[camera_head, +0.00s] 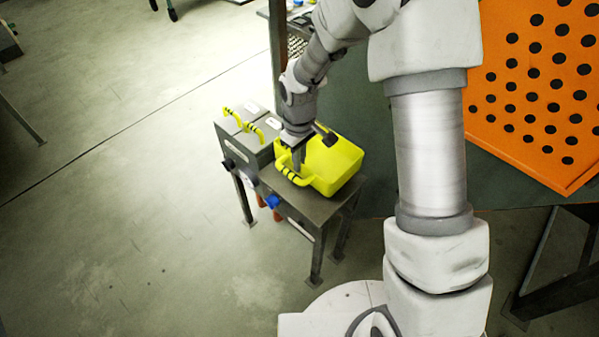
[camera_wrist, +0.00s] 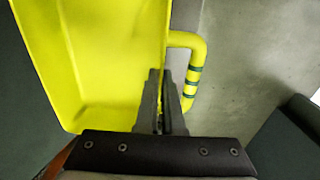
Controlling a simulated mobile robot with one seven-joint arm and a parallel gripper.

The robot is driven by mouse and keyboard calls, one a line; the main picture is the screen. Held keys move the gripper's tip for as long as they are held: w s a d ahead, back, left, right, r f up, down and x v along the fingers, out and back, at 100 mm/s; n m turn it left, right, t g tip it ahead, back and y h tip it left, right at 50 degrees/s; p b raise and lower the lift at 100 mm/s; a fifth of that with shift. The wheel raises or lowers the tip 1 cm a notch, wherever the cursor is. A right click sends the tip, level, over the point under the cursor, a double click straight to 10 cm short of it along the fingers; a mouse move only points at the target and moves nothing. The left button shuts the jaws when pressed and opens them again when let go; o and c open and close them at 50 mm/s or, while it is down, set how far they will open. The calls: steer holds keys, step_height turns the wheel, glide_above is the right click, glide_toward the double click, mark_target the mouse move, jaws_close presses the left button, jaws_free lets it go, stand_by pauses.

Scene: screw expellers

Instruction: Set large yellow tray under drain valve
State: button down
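The large yellow tray (camera_head: 338,164) rests upright on a small grey metal stand. It has a yellow handle (camera_head: 293,173) with dark bands on its near-left side. My gripper (camera_head: 297,160) points down at that side of the tray. In the wrist view, the fingers (camera_wrist: 162,90) are close together with the tray's side wall (camera_wrist: 110,60) between them. One finger is inside the tray and one is outside, beside the handle (camera_wrist: 193,80). The tray looks empty. I cannot identify the drain valve for sure; a blue knob (camera_head: 272,201) shows on the stand's front.
An orange panel with black holes (camera_head: 540,80) is at the right, beside a dark green surface (camera_head: 370,110). Open concrete floor (camera_head: 110,200) lies to the left.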

mark_target(300, 176)
steer(key=shift+f+b, duration=0.65)
steer(key=shift+f, duration=1.25)
steer(key=shift+f, duration=0.1)
steer(key=c, duration=1.1)
jaws_free()
steer(key=shift+o, duration=0.2)
step_height(300, 176, up, 12)
steer(key=p, duration=0.3)
steer(key=shift+r+p, duration=0.25)
steer(key=shift+p, duration=0.05)
